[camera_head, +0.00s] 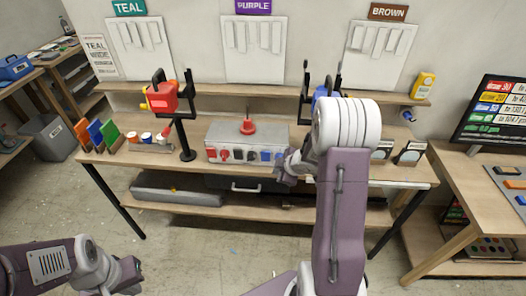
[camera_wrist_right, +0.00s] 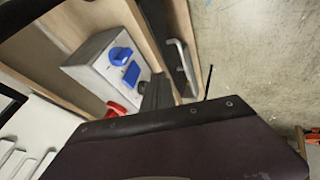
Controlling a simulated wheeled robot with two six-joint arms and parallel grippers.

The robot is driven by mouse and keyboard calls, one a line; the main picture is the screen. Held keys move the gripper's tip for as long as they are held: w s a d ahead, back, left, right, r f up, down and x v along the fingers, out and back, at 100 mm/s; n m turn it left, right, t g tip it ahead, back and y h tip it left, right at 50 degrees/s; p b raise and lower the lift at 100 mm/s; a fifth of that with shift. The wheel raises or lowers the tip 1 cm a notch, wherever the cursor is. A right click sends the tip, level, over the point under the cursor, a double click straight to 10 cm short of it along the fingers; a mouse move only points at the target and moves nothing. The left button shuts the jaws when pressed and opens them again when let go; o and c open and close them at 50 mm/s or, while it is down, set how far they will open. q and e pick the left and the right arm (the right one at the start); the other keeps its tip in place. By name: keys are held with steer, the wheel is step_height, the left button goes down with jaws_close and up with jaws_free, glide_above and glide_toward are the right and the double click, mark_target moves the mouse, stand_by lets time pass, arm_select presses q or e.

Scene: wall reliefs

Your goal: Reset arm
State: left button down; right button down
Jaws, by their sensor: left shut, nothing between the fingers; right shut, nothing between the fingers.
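My right arm rises through the middle of the head view. Its gripper (camera_head: 286,172) is shut and empty, in front of the right end of the grey control box (camera_head: 212,133). I cannot tell whether it touches the box. My left gripper (camera_head: 128,277) is low at the bottom left, shut and empty, away from the table. The right wrist view shows the control box (camera_wrist_right: 88,55) tilted, with blue parts and a red button (camera_wrist_right: 115,109). A dark purple surface fills the lower part of that view.
A wooden workbench (camera_head: 120,158) holds a red device (camera_head: 162,98) on a stand, coloured cards and small cups at left. A blue device (camera_head: 322,93) is partly hidden by my right arm. A side desk (camera_head: 462,180) stands at right. Open floor lies in front.

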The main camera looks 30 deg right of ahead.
steer(key=a+r+m+b, duration=0.1)
steer(key=a+r, duration=0.6)
steer(key=a, duration=0.5)
steer(key=s+a+f+m+g, duration=0.1)
steer(key=s+f+m+g, duration=0.2)
steer(key=s, duration=0.6)
steer(key=s+a+f+m+g, duration=0.2)
steer(key=s+f+m+g, duration=0.1)
steer(key=s+m, duration=0.4)
steer(key=s, duration=0.3)
steer(key=shift+s, duration=0.15)
steer(key=shift+s, duration=0.1)
steer(key=shift+d, duration=0.15)
